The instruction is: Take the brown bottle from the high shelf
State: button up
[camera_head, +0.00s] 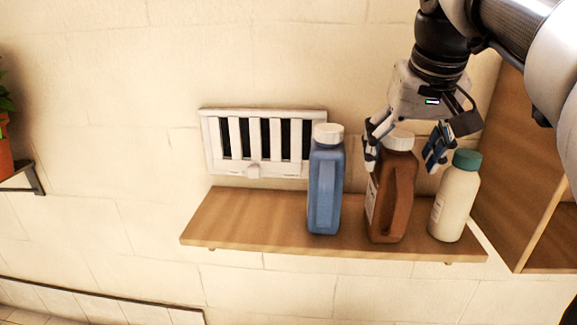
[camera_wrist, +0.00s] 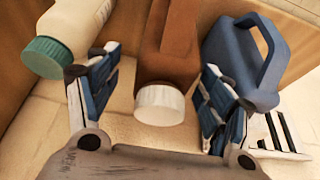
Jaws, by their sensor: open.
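The brown bottle (camera_head: 392,205) has a white cap and a side handle. It stands upright on the wooden high shelf (camera_head: 240,222), between a blue bottle and a cream bottle. My gripper (camera_head: 405,158) is open above it, with one finger on either side of its top. In the wrist view the brown bottle (camera_wrist: 167,52) and its white cap lie between the two open fingers (camera_wrist: 155,105), with a gap on each side. In the head view the left finger covers part of the bottle's upper left edge.
The blue bottle (camera_head: 325,185) with a white cap stands close on the left. The cream bottle (camera_head: 455,203) with a green cap stands close on the right. A white wall vent (camera_head: 262,172) is behind. A wooden cabinet (camera_head: 535,170) is at the right. The shelf's left part is clear.

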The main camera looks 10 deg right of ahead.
aim_at(389, 197)
jog(key=x, duration=0.3)
jog(key=shift+a+f, duration=0.25)
jog(key=shift+f, duration=0.15)
jog(key=shift+w+f, duration=0.2)
jog(key=shift+c, duration=0.3)
jog(key=shift+s, duration=0.1)
jog(key=shift+c, duration=0.7)
jog(key=shift+r, duration=0.1)
grip_shut()
